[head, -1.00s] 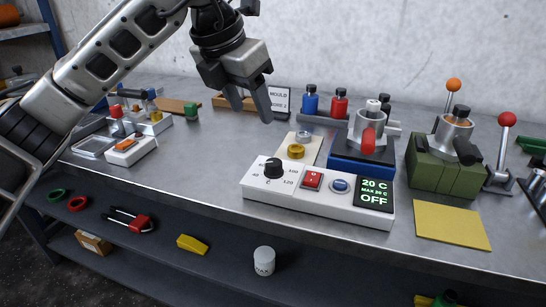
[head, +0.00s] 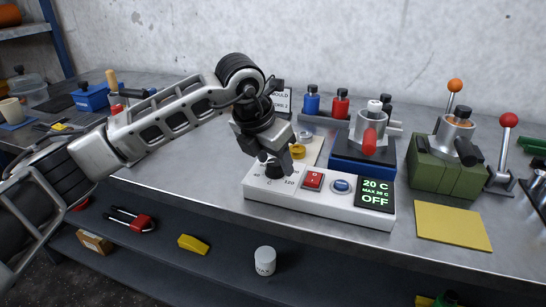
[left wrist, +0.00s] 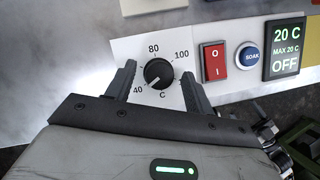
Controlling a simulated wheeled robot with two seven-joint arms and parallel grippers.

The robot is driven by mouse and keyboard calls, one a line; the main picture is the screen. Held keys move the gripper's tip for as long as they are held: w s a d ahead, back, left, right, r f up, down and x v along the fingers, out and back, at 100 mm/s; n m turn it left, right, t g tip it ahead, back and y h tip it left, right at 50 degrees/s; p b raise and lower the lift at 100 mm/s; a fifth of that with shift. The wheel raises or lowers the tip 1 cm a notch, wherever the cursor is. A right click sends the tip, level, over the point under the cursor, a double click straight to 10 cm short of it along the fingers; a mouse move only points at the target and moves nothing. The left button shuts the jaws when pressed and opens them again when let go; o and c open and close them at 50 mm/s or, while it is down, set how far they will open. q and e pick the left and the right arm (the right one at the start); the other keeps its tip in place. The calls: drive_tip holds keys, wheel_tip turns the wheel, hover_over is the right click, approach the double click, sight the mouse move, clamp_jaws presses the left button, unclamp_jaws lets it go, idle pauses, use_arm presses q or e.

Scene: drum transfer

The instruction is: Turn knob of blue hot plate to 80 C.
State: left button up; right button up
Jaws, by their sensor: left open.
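The blue hot plate (head: 345,172) stands at the back of the bench with a metal vessel on it. Its white control box (head: 320,205) is in front, with a black knob (left wrist: 159,73), a red switch (left wrist: 214,63), a blue SOAK button (left wrist: 248,57) and a display (left wrist: 285,48) reading 20 C and OFF. The dial is marked 40, 80 and 100; the knob's pale mark points to the lower left, near 40. My left gripper (head: 276,160) is open over the knob, with one finger on each side of it; contact is unclear. My right gripper is out of view.
A yellow pad (head: 452,226) lies right of the box. A green block with levers (head: 445,165) is behind it. Blue and red bottles (head: 312,100) stand at the back. The bench's front edge runs close before the box.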

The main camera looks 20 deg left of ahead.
use_arm(q)
drive_tip(key=c, duration=1)
drive_tip(key=shift+m, duration=0.3)
